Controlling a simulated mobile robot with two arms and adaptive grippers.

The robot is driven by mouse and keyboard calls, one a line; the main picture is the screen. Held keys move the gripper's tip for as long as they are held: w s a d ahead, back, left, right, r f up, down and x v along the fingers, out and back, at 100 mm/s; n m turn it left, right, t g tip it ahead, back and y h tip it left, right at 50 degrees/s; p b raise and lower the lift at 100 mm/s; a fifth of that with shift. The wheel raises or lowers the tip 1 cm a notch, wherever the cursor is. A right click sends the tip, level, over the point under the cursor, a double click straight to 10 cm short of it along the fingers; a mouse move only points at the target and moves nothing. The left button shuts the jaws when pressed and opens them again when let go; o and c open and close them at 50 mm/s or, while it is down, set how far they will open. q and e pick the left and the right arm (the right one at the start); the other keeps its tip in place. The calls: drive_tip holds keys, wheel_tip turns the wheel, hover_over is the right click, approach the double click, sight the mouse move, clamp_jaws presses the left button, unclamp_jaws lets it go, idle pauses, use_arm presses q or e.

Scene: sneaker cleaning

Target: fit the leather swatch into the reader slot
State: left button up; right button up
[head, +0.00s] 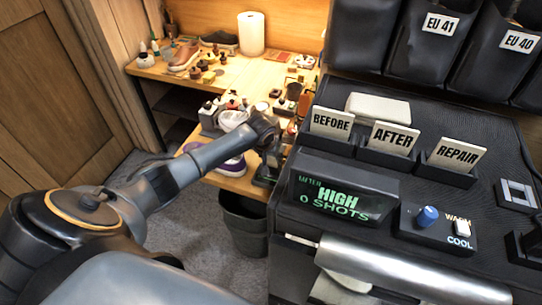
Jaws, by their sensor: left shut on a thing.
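My left arm reaches in from the left, and its dark gripper (270,163) is at the right front edge of the wooden workbench (234,184), beside the black cabinet. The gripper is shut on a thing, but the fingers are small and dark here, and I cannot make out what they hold. I cannot pick out the leather swatch. I cannot pick out the reader or its slot either; the crowded dark area around the gripper may hide them. My right gripper is not in view.
The black cabinet (440,190) fills the right side, with a lit display (340,201), a knob panel (436,231) and BEFORE, AFTER and REPAIR cards. A paper roll (251,34), shoes and bottles crowd the bench. A dark bin (243,223) stands on the floor below.

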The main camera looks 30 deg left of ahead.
use_arm(q)
drive_tip(key=shift+f+b, duration=0.45)
drive_tip(key=shift+f, duration=0.45)
drive_tip(key=o, duration=0.9)
drive_tip(key=v, duration=1.2)
